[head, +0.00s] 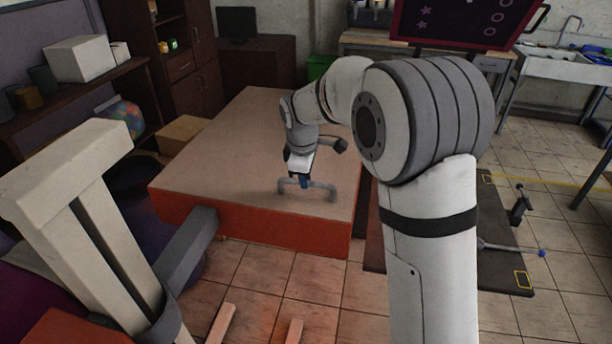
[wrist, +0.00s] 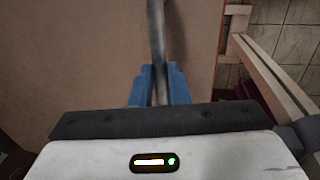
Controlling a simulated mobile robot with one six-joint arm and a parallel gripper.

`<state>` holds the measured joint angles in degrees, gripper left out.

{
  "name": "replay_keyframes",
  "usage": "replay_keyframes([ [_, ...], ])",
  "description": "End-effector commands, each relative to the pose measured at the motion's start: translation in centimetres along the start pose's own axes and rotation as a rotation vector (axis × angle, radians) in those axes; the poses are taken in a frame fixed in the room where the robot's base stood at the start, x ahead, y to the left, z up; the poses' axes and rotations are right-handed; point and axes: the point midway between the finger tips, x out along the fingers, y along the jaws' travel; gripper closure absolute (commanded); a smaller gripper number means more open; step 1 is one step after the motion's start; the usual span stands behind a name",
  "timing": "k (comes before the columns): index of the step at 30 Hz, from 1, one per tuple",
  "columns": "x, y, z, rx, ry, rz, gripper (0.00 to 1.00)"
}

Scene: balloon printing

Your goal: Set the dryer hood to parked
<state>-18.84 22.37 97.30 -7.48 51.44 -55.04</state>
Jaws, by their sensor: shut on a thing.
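The dryer hood appears to be the large tan-topped slab with an orange-red side (head: 235,125) in the middle of the head view. A grey bar handle (head: 331,189) stands near its front right edge. My gripper (head: 305,182) is at the handle's middle, with its blue fingers shut on the bar. In the wrist view the grey bar (wrist: 157,40) runs between the blue fingers (wrist: 158,85), over the tan surface (wrist: 80,60). The hood's underside is hidden.
A cream post frame (head: 80,190) with a grey bar (head: 187,250) stands at the left, close to the hood. A dark mat (head: 495,270) with a lever lies at the right. Tiled floor (head: 555,175) is open beyond it. Dark shelves (head: 80,95) stand at the back left.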

Motion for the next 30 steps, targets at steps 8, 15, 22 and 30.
replay_keyframes([
  [8,-0.4,0.4,-0.6,-0.005,0.014,0.017,0.82],
  [15,-0.3,0.2,-0.5,-0.004,0.011,0.013,0.64],
  [22,-0.3,0.2,-0.5,-0.004,0.009,0.010,0.64],
  [30,-3.7,0.2,-0.5,-0.003,0.012,0.014,0.64],
])
